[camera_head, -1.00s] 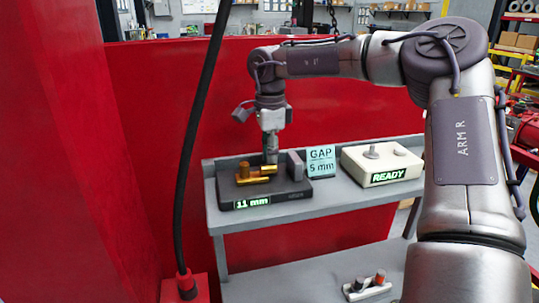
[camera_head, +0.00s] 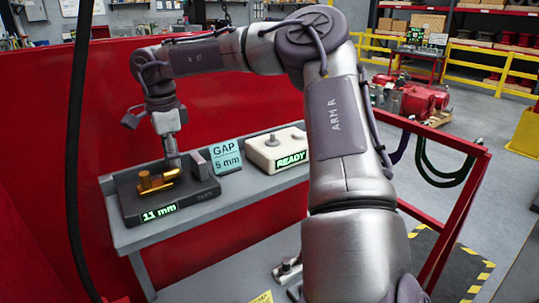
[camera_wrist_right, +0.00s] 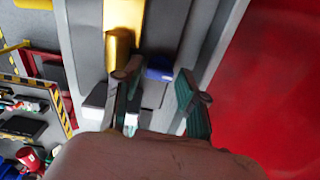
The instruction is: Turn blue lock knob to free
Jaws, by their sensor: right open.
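A dark fixture (camera_head: 197,197) with an "11 mm" display stands on the grey bench, carrying brass parts (camera_head: 150,184). My right gripper (camera_head: 172,158) points down at the fixture, just beside the brass parts. In the right wrist view my right gripper (camera_wrist_right: 158,92) is open, with a finger on each side of a small blue part (camera_wrist_right: 160,68), likely the blue lock knob. I cannot tell whether the fingers touch it. A brass part (camera_wrist_right: 119,48) shows beside it. The blue part does not show in the head view. My left gripper is out of view.
A "GAP 5 mm" sign (camera_head: 226,157) and a white box (camera_head: 275,147) reading "READY" stand right of the fixture on the grey bench (camera_head: 215,208). A red wall (camera_head: 110,110) rises behind it. A black cable (camera_head: 75,140) hangs at left. A red rail (camera_head: 450,220) stands at right.

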